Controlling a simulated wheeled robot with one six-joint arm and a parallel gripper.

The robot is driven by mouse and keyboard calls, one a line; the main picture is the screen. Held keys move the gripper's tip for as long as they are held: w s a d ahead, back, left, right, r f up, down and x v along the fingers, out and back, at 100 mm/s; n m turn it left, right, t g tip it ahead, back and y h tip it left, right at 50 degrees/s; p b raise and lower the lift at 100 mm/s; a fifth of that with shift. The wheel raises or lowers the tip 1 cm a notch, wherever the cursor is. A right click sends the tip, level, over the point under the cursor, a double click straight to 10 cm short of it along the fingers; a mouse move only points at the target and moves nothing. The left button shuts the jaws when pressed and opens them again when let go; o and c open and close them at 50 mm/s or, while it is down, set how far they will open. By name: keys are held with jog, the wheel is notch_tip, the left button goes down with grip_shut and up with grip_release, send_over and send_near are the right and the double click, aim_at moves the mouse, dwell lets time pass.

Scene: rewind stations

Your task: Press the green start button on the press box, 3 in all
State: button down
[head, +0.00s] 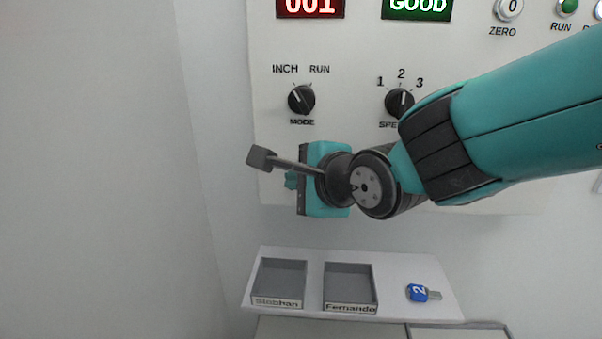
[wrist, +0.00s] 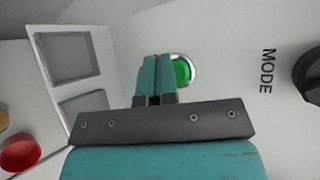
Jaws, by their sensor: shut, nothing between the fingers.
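The press box (head: 350,45) is a pale upright panel with displays and knobs. Its green button (wrist: 182,71) has a silver ring and shows in the wrist view just right of my fingertips, its left side partly covered by them. In the head view I cannot see this button. My gripper (wrist: 154,62) is shut and empty, its teal fingers together close to the panel; I cannot tell whether they touch the button. In the head view my gripper (head: 291,180) is below the MODE knob (head: 301,99). The red display (head: 310,7) reads 001.
The SPEED knob (head: 399,102) is partly behind my arm. A green display (head: 417,8) reads GOOD. A green RUN lamp (head: 567,6) is at upper right. Below is a shelf (head: 390,268) with two labelled trays and a blue tag (head: 418,292). A red dome (wrist: 20,153) shows lower left.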

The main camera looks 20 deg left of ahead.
jog(key=shift+w+a, duration=0.1)
jog(key=shift+w, duration=0.3)
dwell(0.6)
jog(key=shift+s, duration=0.15)
jog(key=shift+s+d+b, duration=0.2)
jog(key=shift+s+b, duration=0.25)
jog(key=shift+s, duration=0.2)
jog(key=s+b, duration=0.1)
jog(key=s, duration=0.1)
jog(key=s+d, duration=0.1)
jog(key=s, duration=0.2)
jog(key=shift+d+b, duration=0.1)
jog(key=shift+b, duration=0.3)
dwell(2.2)
